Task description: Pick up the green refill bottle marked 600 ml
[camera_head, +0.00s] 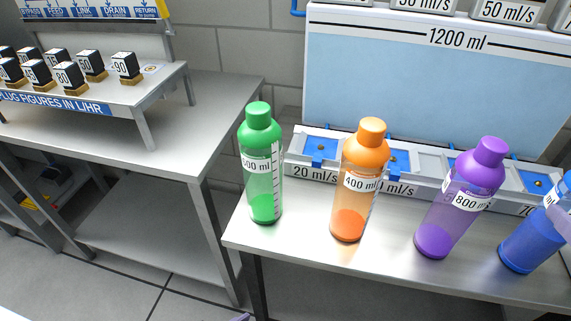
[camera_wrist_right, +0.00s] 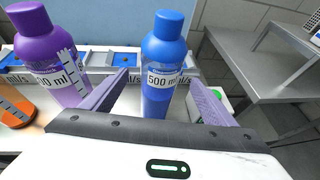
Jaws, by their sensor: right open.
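A green bottle (camera_head: 263,165) stands upright at the left end of the bench in the head view. Its label ends in "00 ml"; the first digit is hard to read. My right gripper (camera_wrist_right: 159,78) is open in the right wrist view, its purple fingers either side of a blue bottle (camera_wrist_right: 162,50) marked 500 ml. I cannot tell if they touch it. A small green patch (camera_wrist_right: 217,93) shows behind the right finger, mostly hidden. A purple sliver (camera_head: 240,317) at the bottom edge of the head view may be a tip of my left gripper.
An orange bottle (camera_head: 363,185) marked 400 ml stands right of the green one, then a purple bottle (camera_head: 462,200) marked 800 and a blue one (camera_head: 531,240). A grey rail (camera_head: 425,190) runs behind them. A steel table (camera_head: 215,105) stands left across a gap.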

